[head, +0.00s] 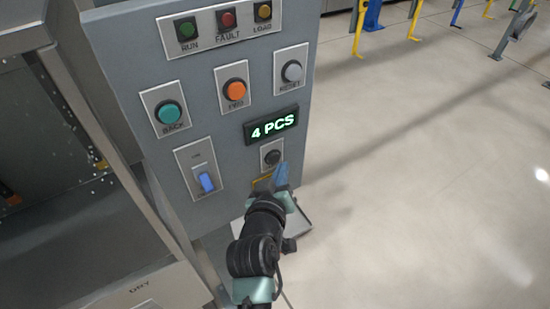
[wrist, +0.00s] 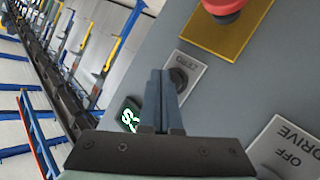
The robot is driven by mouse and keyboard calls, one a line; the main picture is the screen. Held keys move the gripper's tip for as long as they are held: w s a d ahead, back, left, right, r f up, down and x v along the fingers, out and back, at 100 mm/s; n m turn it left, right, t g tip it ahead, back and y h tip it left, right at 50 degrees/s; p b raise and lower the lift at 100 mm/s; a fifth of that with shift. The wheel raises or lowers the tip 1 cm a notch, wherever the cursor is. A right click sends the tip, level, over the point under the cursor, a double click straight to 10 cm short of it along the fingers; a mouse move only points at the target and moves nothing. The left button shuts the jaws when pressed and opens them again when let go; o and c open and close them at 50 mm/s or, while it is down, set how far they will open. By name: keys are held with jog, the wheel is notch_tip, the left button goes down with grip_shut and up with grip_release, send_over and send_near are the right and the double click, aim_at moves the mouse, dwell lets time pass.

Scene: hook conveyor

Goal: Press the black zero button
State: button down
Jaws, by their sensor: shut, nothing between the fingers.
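The black zero button (head: 272,157) sits on a small light plate low on the grey panel, just below the green "4 PCS" display (head: 271,126). In the wrist view the black button (wrist: 179,78) shows on its plate beside my fingertips. My gripper (head: 281,172) is shut and empty, with its blue-grey fingers just below the button in the head view. In the wrist view the fingers (wrist: 161,73) lie together and partly overlap the button's edge. I cannot tell whether they touch it.
Around it are the teal BACK button (head: 169,114), orange button (head: 235,91), grey RESET button (head: 293,72) and a blue-lit switch (head: 206,182). A red button on a yellow plate (wrist: 228,40) is close by. Open floor lies right of the panel.

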jog(key=shift+w+a, duration=0.25)
jog(key=shift+w, duration=0.1)
jog(key=shift+w+a+b, duration=0.25)
jog(key=shift+w+b, duration=0.1)
jog(key=shift+b, duration=0.15)
dwell(0.9)
jog(key=shift+s, duration=0.1)
jog(key=shift+s+d+p, duration=0.45)
jog(key=shift+s, duration=0.15)
jog(key=shift+d, duration=0.1)
jog(key=shift+s+d+p, duration=0.7)
jog(key=shift+s, duration=0.35)
jog(key=shift+s+d+p, duration=0.7)
jog(key=shift+s, duration=0.3)
